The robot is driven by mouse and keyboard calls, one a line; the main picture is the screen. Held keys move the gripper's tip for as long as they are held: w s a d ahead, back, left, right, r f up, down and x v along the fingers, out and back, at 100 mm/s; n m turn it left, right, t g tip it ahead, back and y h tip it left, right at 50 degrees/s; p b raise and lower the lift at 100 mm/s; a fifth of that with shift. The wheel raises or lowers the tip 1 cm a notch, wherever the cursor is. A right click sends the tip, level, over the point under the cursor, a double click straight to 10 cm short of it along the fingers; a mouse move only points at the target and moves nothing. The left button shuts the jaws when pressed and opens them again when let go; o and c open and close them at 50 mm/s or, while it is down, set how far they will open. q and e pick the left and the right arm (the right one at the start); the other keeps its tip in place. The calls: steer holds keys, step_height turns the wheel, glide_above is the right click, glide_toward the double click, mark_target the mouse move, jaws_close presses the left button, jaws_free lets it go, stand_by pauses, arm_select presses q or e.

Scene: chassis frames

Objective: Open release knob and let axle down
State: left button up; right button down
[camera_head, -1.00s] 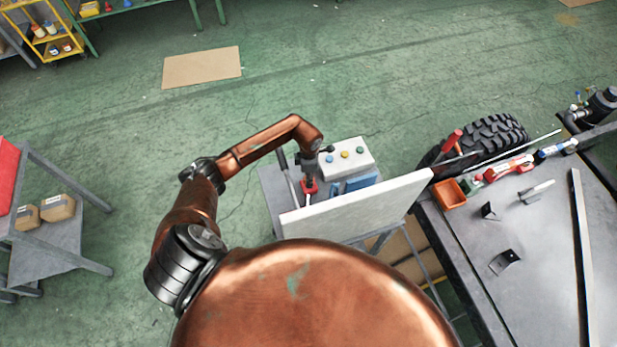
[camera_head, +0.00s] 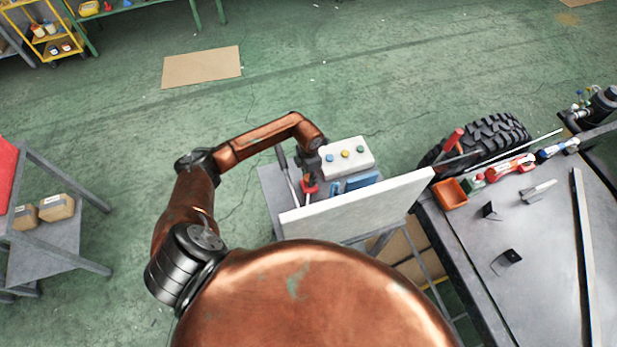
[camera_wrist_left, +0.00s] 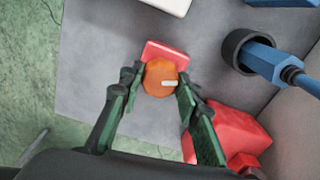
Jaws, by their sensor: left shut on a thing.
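In the left wrist view, an orange round knob (camera_wrist_left: 160,76) with a white pointer mark sits on a red block (camera_wrist_left: 166,52) above a grey surface. My left gripper (camera_wrist_left: 156,88) has one finger on each side of the knob and is shut on it. In the head view my left gripper (camera_head: 309,166) reaches down to the red part (camera_head: 309,187) on the grey stand (camera_head: 271,184); the knob itself is hidden there. A lever (camera_head: 287,174) with a dark grip stands beside it. I cannot identify the axle. My right gripper is not in view.
A white box (camera_head: 346,157) with coloured buttons stands just right of the gripper. A white panel (camera_head: 362,206) stands in front.

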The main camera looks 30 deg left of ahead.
arm_select(q)
steer(key=n, duration=0.6)
steer(key=shift+n, duration=0.6)
steer(key=o, duration=1.2)
steer(key=shift+c, duration=0.2)
